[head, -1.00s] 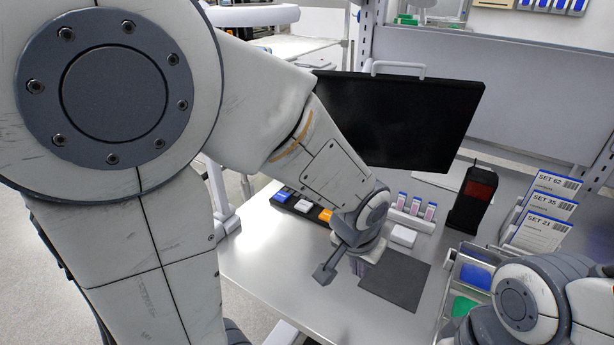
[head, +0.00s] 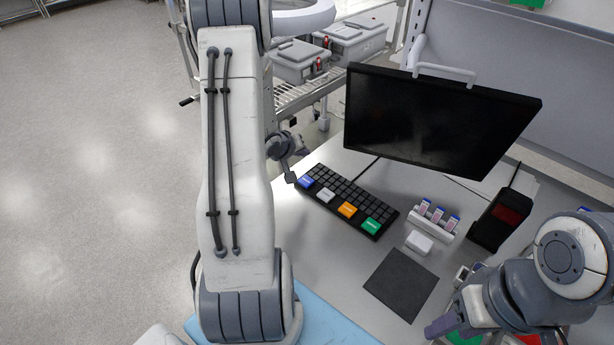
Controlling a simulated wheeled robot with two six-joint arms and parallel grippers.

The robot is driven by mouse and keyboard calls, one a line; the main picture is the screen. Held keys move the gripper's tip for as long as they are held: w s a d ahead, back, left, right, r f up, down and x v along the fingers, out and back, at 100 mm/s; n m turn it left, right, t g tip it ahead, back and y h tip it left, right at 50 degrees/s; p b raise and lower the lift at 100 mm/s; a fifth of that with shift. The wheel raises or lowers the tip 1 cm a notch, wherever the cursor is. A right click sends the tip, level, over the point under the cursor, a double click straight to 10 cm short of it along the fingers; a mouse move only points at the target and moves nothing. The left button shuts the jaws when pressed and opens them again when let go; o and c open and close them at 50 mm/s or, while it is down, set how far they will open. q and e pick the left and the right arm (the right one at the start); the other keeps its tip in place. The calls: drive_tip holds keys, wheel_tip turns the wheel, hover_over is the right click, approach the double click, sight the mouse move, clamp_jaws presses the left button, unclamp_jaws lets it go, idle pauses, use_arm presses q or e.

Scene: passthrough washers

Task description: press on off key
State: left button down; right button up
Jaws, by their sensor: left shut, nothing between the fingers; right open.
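A black keypad (head: 345,200) lies on the table in front of the monitor. It has small dark keys and large coloured keys along its near edge: blue (head: 306,182), white (head: 326,195), orange (head: 348,209) and green (head: 371,226). Their labels are too small to read, so I cannot tell which is the on off key. My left gripper (head: 290,177) is shut and empty, just left of the blue key; I cannot tell whether it touches the keypad. My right gripper (head: 440,327) is open at the lower right, partly hidden, away from the keypad.
A dark monitor (head: 435,118) stands behind the keypad. A white rack of small vials (head: 435,218), a white block (head: 419,243), a dark mat (head: 401,284) and a black device with a red screen (head: 501,219) lie to the right. Grey boxes (head: 350,41) sit on a wire shelf behind.

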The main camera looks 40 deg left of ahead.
sight(305, 184)
use_arm(q)
drive_tip(key=shift+w+d, duration=0.2)
wheel_tip(305, 184, down, 8)
drive_tip(key=b, duration=0.8)
drive_tip(key=shift+f+b, duration=0.2)
drive_tip(key=shift+b, duration=0.15)
drive_tip(key=shift+f, duration=0.25)
drive_tip(key=shift+s, duration=0.1)
idle(1.1)
drive_tip(key=shift+f, duration=0.35)
drive_tip(key=shift+f+b, duration=0.45)
drive_tip(key=shift+f, duration=0.05)
idle(0.5)
drive_tip(key=shift+r, duration=0.15)
drive_tip(key=shift+r+p, duration=0.75)
drive_tip(key=shift+p, duration=0.25)
